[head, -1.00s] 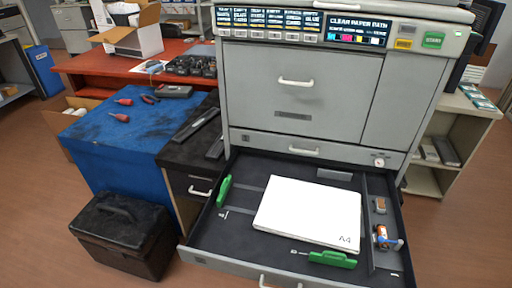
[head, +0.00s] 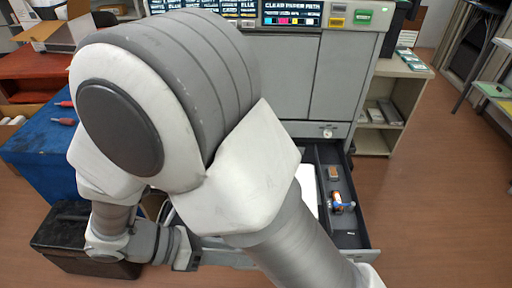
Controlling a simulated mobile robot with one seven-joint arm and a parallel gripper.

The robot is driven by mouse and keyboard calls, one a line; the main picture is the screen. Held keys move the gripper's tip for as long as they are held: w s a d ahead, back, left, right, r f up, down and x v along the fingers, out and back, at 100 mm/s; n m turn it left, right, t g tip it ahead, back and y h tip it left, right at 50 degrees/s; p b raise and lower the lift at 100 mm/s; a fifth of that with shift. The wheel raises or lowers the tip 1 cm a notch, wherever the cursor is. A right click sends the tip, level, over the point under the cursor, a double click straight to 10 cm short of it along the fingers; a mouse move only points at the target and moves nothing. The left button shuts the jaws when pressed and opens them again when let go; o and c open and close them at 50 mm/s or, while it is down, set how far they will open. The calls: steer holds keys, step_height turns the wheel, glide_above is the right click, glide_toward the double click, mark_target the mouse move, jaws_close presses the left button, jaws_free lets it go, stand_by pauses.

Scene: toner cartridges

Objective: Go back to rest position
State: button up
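My arm fills the left and middle of the head view, bent at a large white and grey joint. The lower links fold down over the front of the open paper drawer. My gripper is hard to make out; the end of the arm is near the drawer's front edge and its fingers are hidden. The grey printer (head: 343,85) stands behind the arm. Its open drawer (head: 350,222) shows only on the right side, with a strip of the white paper stack (head: 308,197) visible.
The drawer's side tray holds a small brown block (head: 333,173) and an orange and blue item (head: 340,203). A black toolbox (head: 62,240) stands at lower left beside a blue bench (head: 38,140). A shelf unit (head: 375,140) stands right. Floor at right is clear.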

steer(key=w+d+r+m+t+y+p, duration=0.2)
steer(key=d+r+m+y, duration=0.4)
steer(key=d+r+m, duration=0.3)
steer(key=w+d+r+m+t+y+p, duration=0.1)
steer(key=d+r+m+y+p, duration=0.3)
steer(key=d+r+m, duration=0.5)
step_height(320, 180, up, 6)
steer(key=m+y, duration=0.1)
steer(key=m, duration=0.7)
steer(key=shift+w+f+t+y, duration=0.15)
steer(key=shift+w+t+y, duration=0.2)
steer(key=shift+t+y, duration=0.05)
